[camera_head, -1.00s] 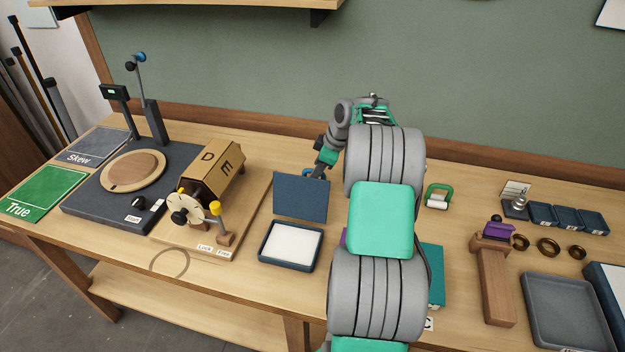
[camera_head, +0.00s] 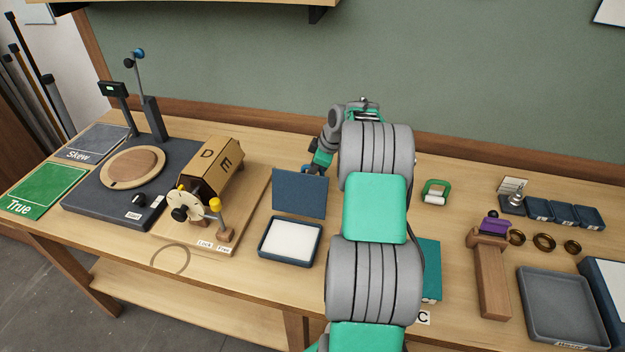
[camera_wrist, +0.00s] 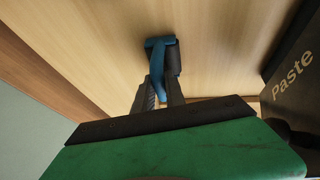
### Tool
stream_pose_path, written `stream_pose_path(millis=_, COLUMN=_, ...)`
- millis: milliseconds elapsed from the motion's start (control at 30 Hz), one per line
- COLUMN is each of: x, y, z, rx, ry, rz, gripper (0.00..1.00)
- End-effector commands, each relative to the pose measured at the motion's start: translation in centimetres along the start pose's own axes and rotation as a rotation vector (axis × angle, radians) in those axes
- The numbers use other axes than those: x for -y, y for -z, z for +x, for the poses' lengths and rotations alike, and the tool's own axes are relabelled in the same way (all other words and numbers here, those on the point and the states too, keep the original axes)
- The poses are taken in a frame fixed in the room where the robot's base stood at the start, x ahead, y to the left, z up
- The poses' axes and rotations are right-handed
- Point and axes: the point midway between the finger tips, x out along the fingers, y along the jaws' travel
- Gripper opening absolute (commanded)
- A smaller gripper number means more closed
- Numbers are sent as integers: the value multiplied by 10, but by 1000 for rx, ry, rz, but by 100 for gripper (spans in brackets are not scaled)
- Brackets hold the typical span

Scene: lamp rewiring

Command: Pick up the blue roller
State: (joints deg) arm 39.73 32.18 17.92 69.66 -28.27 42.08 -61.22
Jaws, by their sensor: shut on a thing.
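The blue roller (camera_wrist: 157,65) shows in the wrist view with a blue frame and a dark cylinder on its right side. My gripper (camera_wrist: 160,88) is shut on its blue handle, with a dark finger on each side. Wood surface lies behind the roller; I cannot tell whether it touches it. In the head view my gripper (camera_head: 313,171) is at the back of the bench, behind an upright dark blue lid (camera_head: 300,194). Only a small bit of blue shows there, and the lid and arm hide most of the roller.
The lid stands behind an open tray (camera_head: 262,252) with a white pad. In the wrist view a dark panel marked Paste (camera_wrist: 292,85) is close on the right. A cardboard-coloured block (camera_head: 212,168) on a wooden stand is left.

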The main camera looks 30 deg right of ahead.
Motion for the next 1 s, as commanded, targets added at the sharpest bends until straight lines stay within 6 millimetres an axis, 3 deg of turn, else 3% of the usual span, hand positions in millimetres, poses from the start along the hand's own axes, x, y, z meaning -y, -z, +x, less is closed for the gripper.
stream_pose_path(millis=567, x=-2, y=3, z=-6, rx=-2, ry=-4, rz=-1, gripper=0)
stream_pose_path(millis=1000, x=-19, y=36, z=-86, rx=-1, ry=-3, rz=-2, gripper=0)
